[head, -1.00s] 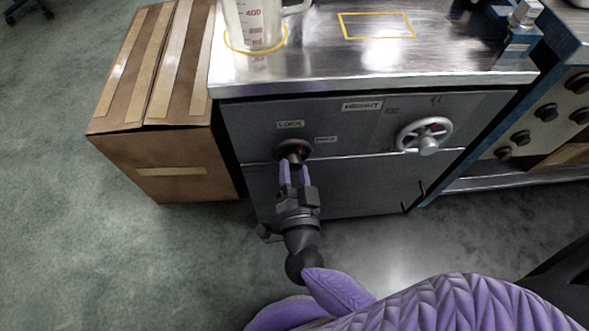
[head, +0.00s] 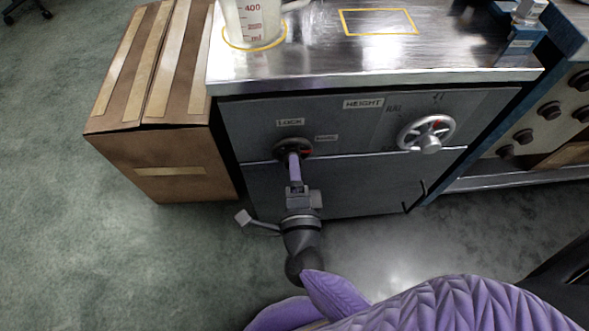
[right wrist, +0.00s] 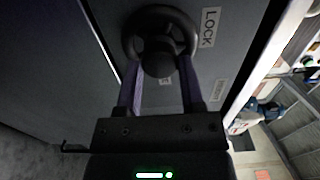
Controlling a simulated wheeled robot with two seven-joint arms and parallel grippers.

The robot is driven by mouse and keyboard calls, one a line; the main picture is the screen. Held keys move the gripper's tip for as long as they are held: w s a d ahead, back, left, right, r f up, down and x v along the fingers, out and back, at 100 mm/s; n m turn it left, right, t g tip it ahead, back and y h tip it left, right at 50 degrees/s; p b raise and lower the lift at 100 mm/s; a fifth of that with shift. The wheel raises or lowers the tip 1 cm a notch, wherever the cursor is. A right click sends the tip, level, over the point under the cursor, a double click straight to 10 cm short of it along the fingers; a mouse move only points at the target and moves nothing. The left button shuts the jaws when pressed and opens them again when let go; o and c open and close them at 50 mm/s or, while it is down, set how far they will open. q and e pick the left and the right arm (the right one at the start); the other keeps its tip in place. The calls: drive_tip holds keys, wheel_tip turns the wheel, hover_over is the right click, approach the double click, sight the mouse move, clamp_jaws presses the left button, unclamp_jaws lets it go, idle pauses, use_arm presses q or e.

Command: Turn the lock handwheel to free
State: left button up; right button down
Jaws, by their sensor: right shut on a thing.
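The lock handwheel (head: 305,151), small and dark with a red mark at its right, is on the cabinet's front panel under the LOCK label (head: 290,122). A second small label (head: 326,138), too small to read, is at its right. My right gripper (head: 294,160) is shut on the handwheel's hub from the front, its purple fingers nearly in line in the head view. In the right wrist view, the fingers lie on both sides of the round knob of the handwheel (right wrist: 160,22), with the LOCK label (right wrist: 209,27) beside it. My left gripper is out of view.
A larger silver handwheel (head: 427,133) under the HEIGHT label (head: 363,103) is to the right. A measuring jug (head: 250,25) stands on the metal top (head: 320,68) above. A cardboard box (head: 165,150) stands close on the left. The floor in front is open.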

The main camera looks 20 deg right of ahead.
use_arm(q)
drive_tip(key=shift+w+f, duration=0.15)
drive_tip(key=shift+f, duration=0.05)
use_arm(e)
drive_tip(key=shift+f+m, duration=0.15)
drive_tip(key=shift+m, duration=0.75)
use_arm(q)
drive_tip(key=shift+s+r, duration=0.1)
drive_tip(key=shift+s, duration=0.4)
